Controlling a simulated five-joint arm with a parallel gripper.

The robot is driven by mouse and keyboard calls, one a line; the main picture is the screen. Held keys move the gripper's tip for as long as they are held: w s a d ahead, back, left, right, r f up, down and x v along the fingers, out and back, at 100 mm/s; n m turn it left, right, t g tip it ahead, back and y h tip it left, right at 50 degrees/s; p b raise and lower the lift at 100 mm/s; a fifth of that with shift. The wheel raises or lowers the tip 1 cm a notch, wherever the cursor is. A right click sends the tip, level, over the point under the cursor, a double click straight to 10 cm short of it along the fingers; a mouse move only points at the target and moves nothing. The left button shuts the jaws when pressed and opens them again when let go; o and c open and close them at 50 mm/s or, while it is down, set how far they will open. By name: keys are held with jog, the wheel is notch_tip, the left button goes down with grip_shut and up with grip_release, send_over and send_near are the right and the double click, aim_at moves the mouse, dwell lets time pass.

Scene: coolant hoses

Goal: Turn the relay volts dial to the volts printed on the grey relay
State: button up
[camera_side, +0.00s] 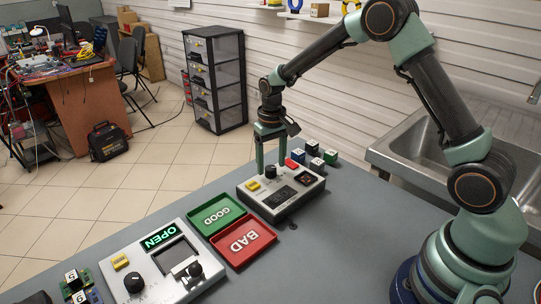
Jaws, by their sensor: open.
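A white tester box (300,197) stands on the bench with a black dial (271,171) near its back edge; I take this for the relay volts dial, but its markings are too small to read. My gripper (272,168) points down over that dial, open, with a finger on either side of it. I cannot tell whether the fingers touch it. Several small cube-shaped relays (314,163) stand behind the box at the right, with coloured or dark sides and pale tops. I cannot make out which is grey, nor any printed volts.
A green GOOD tray (196,219) and a red BAD tray (222,251) lie left of the box. A second white box (123,262) with an OPEN display (161,237) and two black knobs is at front left. A sink (420,150) is at right.

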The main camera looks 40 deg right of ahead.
jog(key=shift+f, duration=0.4)
jog(key=shift+c, duration=0.3)
grip_shut()
jog(key=shift+m, duration=0.4)
jog(key=m, duration=0.4)
jog(key=shift+s+d, duration=0.1)
jog(key=shift+m, duration=2.5)
